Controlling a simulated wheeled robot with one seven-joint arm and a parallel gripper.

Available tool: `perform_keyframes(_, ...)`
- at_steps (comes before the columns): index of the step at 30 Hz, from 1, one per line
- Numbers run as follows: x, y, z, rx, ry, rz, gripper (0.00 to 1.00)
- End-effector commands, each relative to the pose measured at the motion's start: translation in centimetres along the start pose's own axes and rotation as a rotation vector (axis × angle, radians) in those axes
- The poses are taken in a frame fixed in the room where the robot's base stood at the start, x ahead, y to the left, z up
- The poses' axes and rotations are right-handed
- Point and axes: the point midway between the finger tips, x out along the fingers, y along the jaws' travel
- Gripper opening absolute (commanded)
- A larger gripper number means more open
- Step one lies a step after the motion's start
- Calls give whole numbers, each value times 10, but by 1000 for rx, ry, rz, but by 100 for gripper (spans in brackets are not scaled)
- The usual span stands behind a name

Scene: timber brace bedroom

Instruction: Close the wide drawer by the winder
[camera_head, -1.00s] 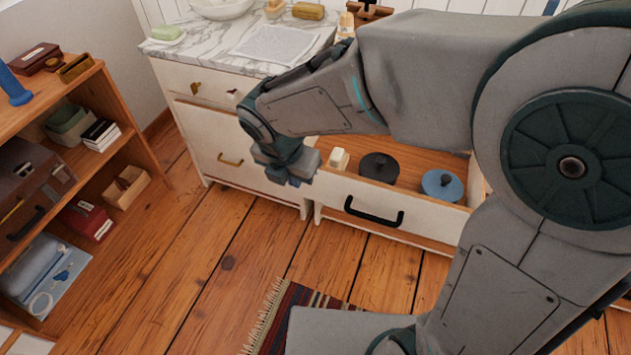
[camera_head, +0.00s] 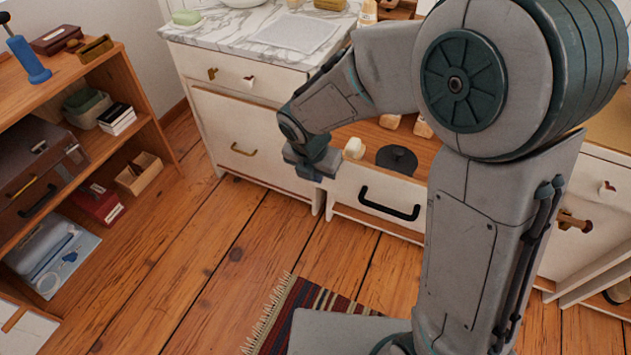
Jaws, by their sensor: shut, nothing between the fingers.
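The wide drawer (camera_head: 347,198) is a white-fronted drawer with a black bar handle (camera_head: 389,206), and it stands open. Inside it I see a black round lidded thing (camera_head: 397,158) and a small cream piece (camera_head: 354,148); my arm hides its right part. My gripper (camera_head: 311,172) is shut and empty, at the left end of the drawer front, left of the handle. I cannot tell whether it touches the drawer. I cannot make out a winder for certain.
A marble-topped white cabinet (camera_head: 243,142) stands left of the drawer. A wooden shelf (camera_head: 120,85) with boxes and cases is at far left. A striped rug (camera_head: 283,318) lies in front on the wooden floor (camera_head: 190,255), which is otherwise clear.

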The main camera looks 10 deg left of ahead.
Motion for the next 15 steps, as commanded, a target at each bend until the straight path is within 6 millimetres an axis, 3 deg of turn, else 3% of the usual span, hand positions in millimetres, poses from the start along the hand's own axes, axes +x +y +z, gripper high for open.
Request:
perform_keyframes(11, 1, 0, 5, 0, -1, 0, 0)
perform_keyframes(12, 1, -10, 9, 2, -2, 0, 0)
perform_keyframes(15, 1, -3, 7, -1, 0, 0, 0)
